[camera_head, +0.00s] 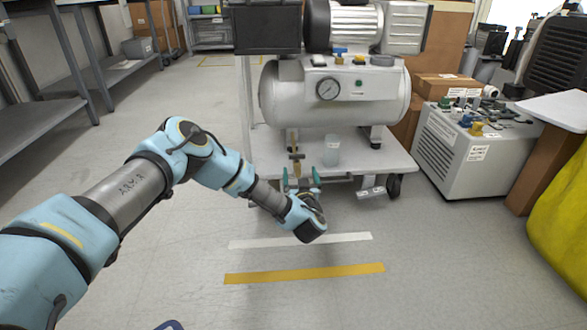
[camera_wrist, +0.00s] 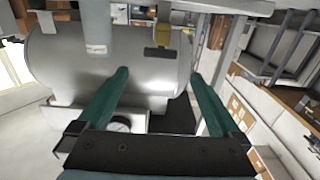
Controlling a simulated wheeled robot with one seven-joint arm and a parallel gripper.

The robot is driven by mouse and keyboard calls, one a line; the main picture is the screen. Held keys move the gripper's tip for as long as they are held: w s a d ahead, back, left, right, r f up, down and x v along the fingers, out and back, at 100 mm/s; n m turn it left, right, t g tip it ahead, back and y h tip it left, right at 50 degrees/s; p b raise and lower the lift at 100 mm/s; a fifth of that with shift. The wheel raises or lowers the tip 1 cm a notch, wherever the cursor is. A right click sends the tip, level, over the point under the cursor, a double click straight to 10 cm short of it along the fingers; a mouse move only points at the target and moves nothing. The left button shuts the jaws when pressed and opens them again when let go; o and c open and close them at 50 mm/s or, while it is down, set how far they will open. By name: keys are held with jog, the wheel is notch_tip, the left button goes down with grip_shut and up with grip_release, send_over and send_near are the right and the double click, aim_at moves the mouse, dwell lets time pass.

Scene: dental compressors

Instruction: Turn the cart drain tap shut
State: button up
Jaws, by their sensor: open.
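The compressor cart (camera_head: 370,158) carries a silver tank (camera_head: 350,100) with a round gauge (camera_head: 328,89). Under the tank's left end hangs a brass drain tap (camera_head: 296,166) with a dark crosswise handle. In the wrist view, which is upside down, the tap (camera_wrist: 162,36) shows near the top, beyond my fingertips. My gripper (camera_head: 301,180) is at the cart's front edge, in front of and below the tap. Its two green fingers are apart and empty in the wrist view (camera_wrist: 160,74), and the tap lies roughly in line with the gap. No contact shows.
A translucent cup (camera_head: 332,150) stands on the cart deck just right of the tap. A grey cabinet (camera_head: 465,155) with small fittings on top stands to the right. A shelf rack (camera_head: 40,125) is at the left. The floor before the cart is clear, with white and yellow stripes.

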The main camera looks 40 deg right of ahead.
aim_at(297, 157)
jog(key=b+x, duration=0.4)
jog(key=x, duration=0.5)
jog(key=shift+w+d+f+b, duration=0.15)
jog(key=shift+w+b, duration=0.1)
jog(key=shift+b, duration=0.15)
jog(key=shift+w+d, duration=0.35)
jog(key=shift+w, duration=0.1)
jog(key=c, duration=1.3)
